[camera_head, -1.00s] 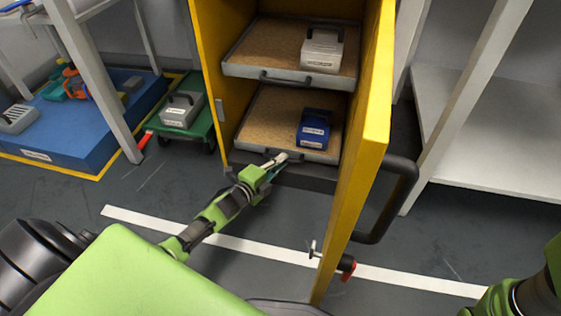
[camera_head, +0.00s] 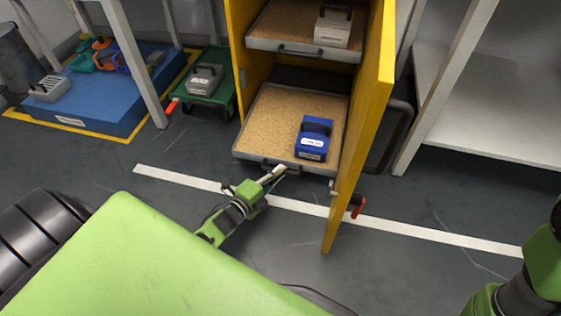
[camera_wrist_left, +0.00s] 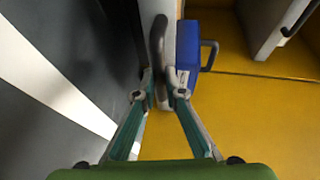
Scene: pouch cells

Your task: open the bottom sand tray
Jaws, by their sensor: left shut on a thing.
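The bottom sand tray (camera_head: 268,112) is a grey-rimmed tray of tan sand. It is slid well out of the yellow cabinet (camera_head: 383,75). My left gripper (camera_head: 276,174) is shut on the dark tray handle (camera_head: 292,168) at the tray's front edge. In the left wrist view, my left gripper (camera_wrist_left: 161,88) has its fingertips on either side of the handle (camera_wrist_left: 158,42). A blue pouch cell case (camera_head: 313,139) sits on the sand and also shows in the left wrist view (camera_wrist_left: 188,48). My right gripper is out of frame.
The upper sand tray (camera_head: 270,42) holds a white case (camera_head: 333,26). The open yellow door stands just right of the bottom tray. A green cart (camera_head: 212,91) is at the left, a white shelf (camera_head: 480,120) at the right. The floor in front is clear.

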